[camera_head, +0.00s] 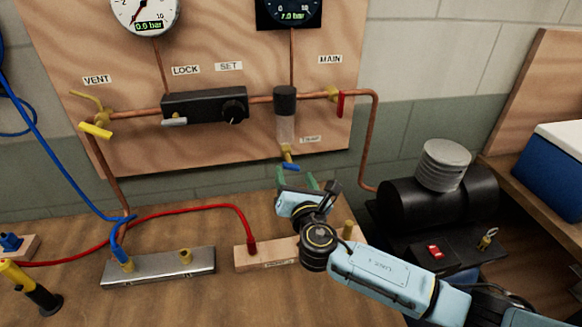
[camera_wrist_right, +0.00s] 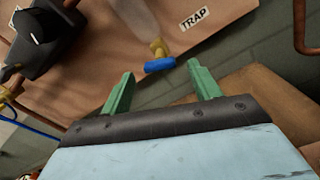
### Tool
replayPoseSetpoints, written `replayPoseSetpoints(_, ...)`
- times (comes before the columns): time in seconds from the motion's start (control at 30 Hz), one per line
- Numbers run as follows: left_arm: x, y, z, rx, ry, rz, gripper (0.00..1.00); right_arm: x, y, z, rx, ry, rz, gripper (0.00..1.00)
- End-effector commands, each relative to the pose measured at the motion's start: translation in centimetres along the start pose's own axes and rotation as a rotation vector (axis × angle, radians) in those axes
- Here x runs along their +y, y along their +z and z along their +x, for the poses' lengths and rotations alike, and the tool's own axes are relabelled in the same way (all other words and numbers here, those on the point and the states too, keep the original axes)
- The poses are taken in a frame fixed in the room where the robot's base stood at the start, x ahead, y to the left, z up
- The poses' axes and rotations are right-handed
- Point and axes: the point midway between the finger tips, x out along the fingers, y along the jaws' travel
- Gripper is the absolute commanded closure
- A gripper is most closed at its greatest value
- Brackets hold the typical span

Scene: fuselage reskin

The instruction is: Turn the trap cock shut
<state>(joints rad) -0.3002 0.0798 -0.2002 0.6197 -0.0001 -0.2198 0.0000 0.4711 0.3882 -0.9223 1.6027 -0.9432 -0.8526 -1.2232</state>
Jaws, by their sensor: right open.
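The trap cock (camera_head: 289,160) hangs under the clear trap bowl (camera_head: 285,130) on the wooden panel, a brass body with a blue handle. In the right wrist view the blue handle (camera_wrist_right: 160,65) lies crosswise under the brass body (camera_wrist_right: 157,47), near the TRAP label (camera_wrist_right: 194,18). My right gripper (camera_head: 296,178) is just below the cock in the head view. In the wrist view its green fingers (camera_wrist_right: 160,84) are open and empty, with the handle a little beyond the tips and between them in the picture. They look apart from it. My left gripper is not in view.
The panel carries a black regulator block (camera_head: 205,105), a yellow-handled vent valve (camera_head: 96,130) and a red-handled main valve (camera_head: 340,103). Below are a metal manifold (camera_head: 160,268), a wooden block (camera_head: 280,254) and a red hose (camera_head: 190,208). A black compressor (camera_head: 440,198) stands at the right.

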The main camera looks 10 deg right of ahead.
Motion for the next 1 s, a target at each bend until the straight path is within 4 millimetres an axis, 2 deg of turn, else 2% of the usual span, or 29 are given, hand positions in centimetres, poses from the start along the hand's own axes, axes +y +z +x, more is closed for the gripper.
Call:
replayPoseSetpoints(0.1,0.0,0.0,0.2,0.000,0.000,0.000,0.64,0.0,0.0,2.1,-0.001,-0.001,-0.001,0.38)
replayPoseSetpoints(0.3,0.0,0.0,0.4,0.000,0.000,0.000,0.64,0.0,-0.1,4.0,0.001,-0.001,0.000,0.38)
replayPoseSetpoints(0.7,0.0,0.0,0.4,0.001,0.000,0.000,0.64,0.0,-0.1,4.5,0.002,0.000,0.001,0.40)
replayPoseSetpoints(1.0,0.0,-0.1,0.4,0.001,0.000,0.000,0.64,0.0,-0.1,4.5,0.002,0.000,0.001,0.79)
